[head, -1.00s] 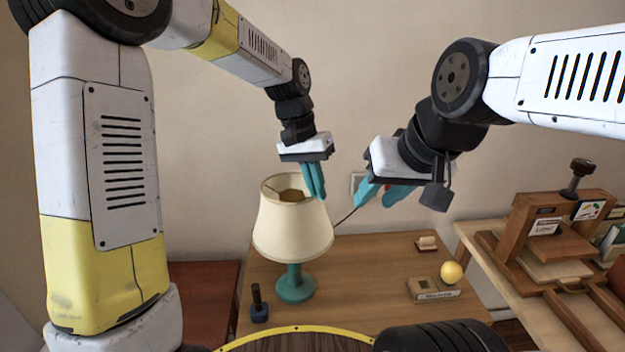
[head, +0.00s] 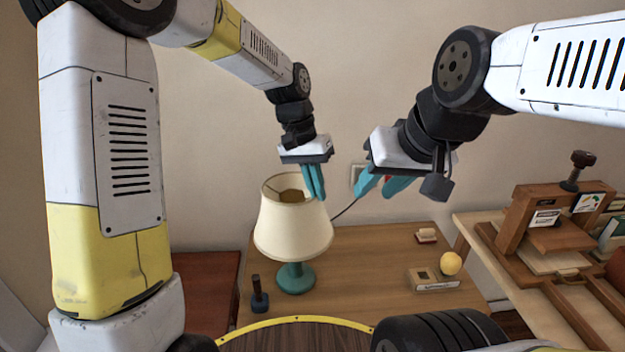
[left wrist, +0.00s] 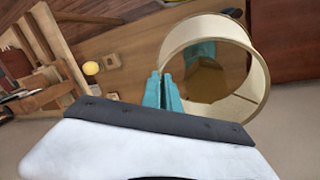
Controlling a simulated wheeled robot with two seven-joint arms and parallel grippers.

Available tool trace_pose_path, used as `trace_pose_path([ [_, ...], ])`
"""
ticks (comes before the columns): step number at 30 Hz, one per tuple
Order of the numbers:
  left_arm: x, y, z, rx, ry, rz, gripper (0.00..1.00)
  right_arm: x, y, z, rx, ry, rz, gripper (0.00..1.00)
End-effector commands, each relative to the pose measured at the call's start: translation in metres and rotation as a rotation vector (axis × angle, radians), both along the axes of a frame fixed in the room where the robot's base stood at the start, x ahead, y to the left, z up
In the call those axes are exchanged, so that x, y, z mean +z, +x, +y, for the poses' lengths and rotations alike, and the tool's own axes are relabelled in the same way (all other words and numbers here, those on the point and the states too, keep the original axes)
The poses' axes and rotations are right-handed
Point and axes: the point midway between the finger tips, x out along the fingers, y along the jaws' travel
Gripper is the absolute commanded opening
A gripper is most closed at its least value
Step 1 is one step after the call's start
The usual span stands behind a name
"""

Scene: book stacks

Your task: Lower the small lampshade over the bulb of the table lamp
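The cream lampshade (head: 292,232) is upright around the top of the teal table lamp (head: 295,278), whose base stands on the wooden desk. The shade also shows in the left wrist view (left wrist: 248,55), seen through its open top. My left gripper (head: 318,198) is at the right side of the shade's top rim, with its teal fingers close together on the rim. The fingers show at the rim in the left wrist view (left wrist: 163,76) too. An amber-brown patch shows inside the shade; I cannot tell whether it is the bulb.
A dark-handled stamp (head: 258,295) stands left of the lamp. A yellow ball (head: 451,263) and a small box (head: 433,281) are on the desk (head: 375,260) at right. A wooden press (head: 550,240) stands on the right-hand table. A cord runs to a wall outlet.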

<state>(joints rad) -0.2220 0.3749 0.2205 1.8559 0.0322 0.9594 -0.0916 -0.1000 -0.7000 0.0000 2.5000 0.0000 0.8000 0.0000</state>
Motion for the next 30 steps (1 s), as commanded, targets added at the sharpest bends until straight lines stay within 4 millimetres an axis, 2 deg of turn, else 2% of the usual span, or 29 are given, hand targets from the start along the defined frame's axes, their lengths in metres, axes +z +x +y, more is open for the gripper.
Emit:
trace_pose_path([
  [5,0.0,0.0,0.0,0.0,0.0,-0.001,0.0,0.0,0.0,0.0,0.0,0.0,0.0,0.36],
  [9,0.0,0.0,0.0,0.0,0.0,-0.001,0.26,0.0,0.0,0.0,0.0,0.0,0.0,0.36],
  [10,0.0,0.0,0.0,0.0,0.0,-0.001,0.3,0.0,0.0,0.0,0.0,0.0,0.0,0.36],
  [20,0.004,0.001,0.001,0.0,-0.001,-0.002,0.3,0.0,0.0,0.0,0.0,0.0,0.0,0.36],
  [30,0.055,0.006,0.013,0.001,-0.002,-0.004,0.3,0.0,0.0,0.0,0.0,0.0,0.0,0.36],
])
